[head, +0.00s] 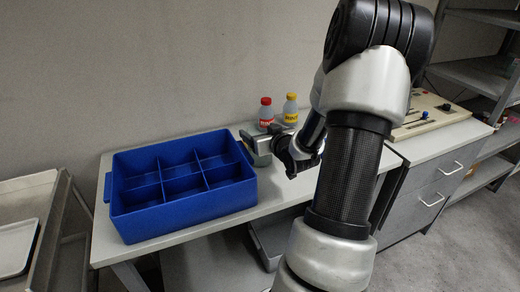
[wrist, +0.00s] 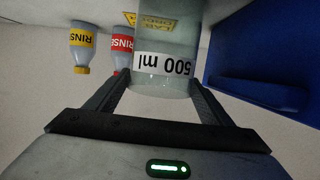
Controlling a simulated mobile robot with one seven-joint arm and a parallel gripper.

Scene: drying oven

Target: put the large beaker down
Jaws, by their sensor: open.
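The large beaker (wrist: 165,60) is clear glass with a white "500 ml" label and shows upside down in the wrist view. My gripper (wrist: 158,92) is open, with one finger on either side of the beaker near its rim. I cannot tell whether either finger touches the glass. In the head view my gripper (head: 257,147) is at the bench top, just right of the blue bin. The beaker cannot be made out there, and its base contact is not clear.
The blue compartment bin (head: 140,222) stands on the white bench (head: 175,243), close left of my gripper. A red-capped bottle (head: 266,113) and a yellow-capped bottle (head: 290,109) stand behind it by the wall. A beige device (head: 432,112) sits at the right.

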